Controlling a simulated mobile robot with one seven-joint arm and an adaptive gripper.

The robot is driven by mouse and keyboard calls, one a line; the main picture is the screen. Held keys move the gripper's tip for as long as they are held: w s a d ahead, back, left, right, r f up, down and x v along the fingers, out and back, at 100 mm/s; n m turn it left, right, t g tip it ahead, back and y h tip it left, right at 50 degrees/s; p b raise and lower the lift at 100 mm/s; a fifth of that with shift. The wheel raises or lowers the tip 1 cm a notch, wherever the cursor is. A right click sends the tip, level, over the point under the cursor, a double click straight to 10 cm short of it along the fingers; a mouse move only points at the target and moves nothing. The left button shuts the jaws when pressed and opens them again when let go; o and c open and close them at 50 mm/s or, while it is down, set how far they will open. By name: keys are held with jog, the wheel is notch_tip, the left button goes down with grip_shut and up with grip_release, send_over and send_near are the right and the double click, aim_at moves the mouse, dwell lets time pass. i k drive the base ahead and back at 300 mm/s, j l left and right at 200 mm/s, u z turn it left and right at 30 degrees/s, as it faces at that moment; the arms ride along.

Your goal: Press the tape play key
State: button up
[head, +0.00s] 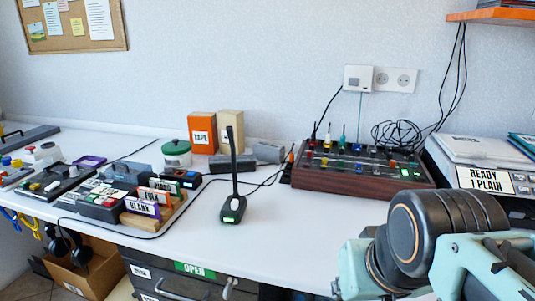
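A dark tape device (103,208) with light and coloured keys on top sits on the left part of the counter. Its keys are small at this distance, and I cannot tell which one is the play key. A rack of labelled cartridges (150,206) stands at its right side and covers part of it. My arm shows only at the lower right, as a black joint and teal links, far from the device. I cannot make out my gripper's fingers in this view.
A desk microphone (233,208) stands mid-counter. A mixer (360,170) with knobs and loose cables is right of it. A printer (485,180) reading "READY 1 PLAIN" is at the far right. A keyed console (58,186) lies further left. The counter front beside the microphone is clear.

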aim_at(92, 197)
jog(key=u, duration=1.4)
